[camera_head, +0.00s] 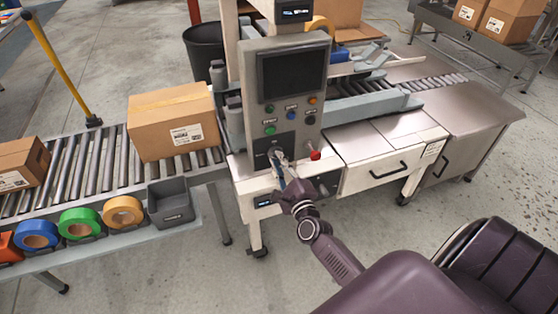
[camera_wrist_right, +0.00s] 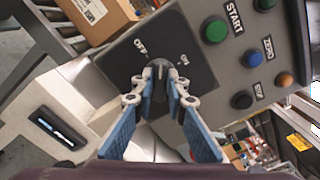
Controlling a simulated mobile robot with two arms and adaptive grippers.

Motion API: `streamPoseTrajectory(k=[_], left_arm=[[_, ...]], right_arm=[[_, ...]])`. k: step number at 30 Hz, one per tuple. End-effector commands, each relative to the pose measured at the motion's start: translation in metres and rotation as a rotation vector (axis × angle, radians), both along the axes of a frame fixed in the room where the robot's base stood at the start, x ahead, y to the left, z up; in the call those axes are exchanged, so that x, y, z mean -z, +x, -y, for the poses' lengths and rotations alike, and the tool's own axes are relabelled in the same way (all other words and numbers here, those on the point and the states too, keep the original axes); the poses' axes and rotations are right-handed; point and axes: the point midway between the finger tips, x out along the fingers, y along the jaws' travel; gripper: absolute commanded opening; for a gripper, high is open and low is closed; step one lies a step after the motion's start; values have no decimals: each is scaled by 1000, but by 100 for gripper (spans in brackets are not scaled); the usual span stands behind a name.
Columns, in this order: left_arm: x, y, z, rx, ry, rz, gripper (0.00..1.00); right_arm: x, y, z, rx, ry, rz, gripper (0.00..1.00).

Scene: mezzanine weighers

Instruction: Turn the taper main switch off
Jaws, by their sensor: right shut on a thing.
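The taper main switch (camera_wrist_right: 160,68) is a dark rotary knob on a black plate (camera_wrist_right: 132,50) low on the grey control panel (camera_head: 288,105). The plate carries the word OFF to the knob's left and ON to its right in the right wrist view. My right gripper (camera_wrist_right: 158,85) reaches the panel's lower part and is shut on the knob, one blue-padded finger on each side. The fingertips hide part of the knob, so I cannot tell exactly where it points. The right gripper also shows in the head view (camera_head: 277,160). My left gripper is not in view.
Green START (camera_wrist_right: 216,30), blue ZERO (camera_wrist_right: 252,58) and black STOP (camera_wrist_right: 242,99) buttons sit beside the switch. A red knob (camera_head: 315,155) sticks out at the panel's lower right. A carton (camera_head: 175,122) stands on the roller conveyor (camera_head: 113,160) at left.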

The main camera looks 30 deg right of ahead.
Motion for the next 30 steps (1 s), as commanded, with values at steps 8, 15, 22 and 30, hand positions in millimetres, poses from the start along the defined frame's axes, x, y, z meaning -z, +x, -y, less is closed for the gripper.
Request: streamPoseTrajectory(k=[8, 15, 22, 30], left_arm=[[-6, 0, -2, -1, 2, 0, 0], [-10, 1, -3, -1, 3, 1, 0], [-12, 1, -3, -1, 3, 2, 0], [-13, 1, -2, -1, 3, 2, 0]], right_arm=[[1, 0, -1, 0, -253, -63, 0], [3, 0, -1, 1, -438, -108, 0], [3, 0, -1, 0, -556, -136, 0], [4, 0, -1, 0, -620, -151, 0]])
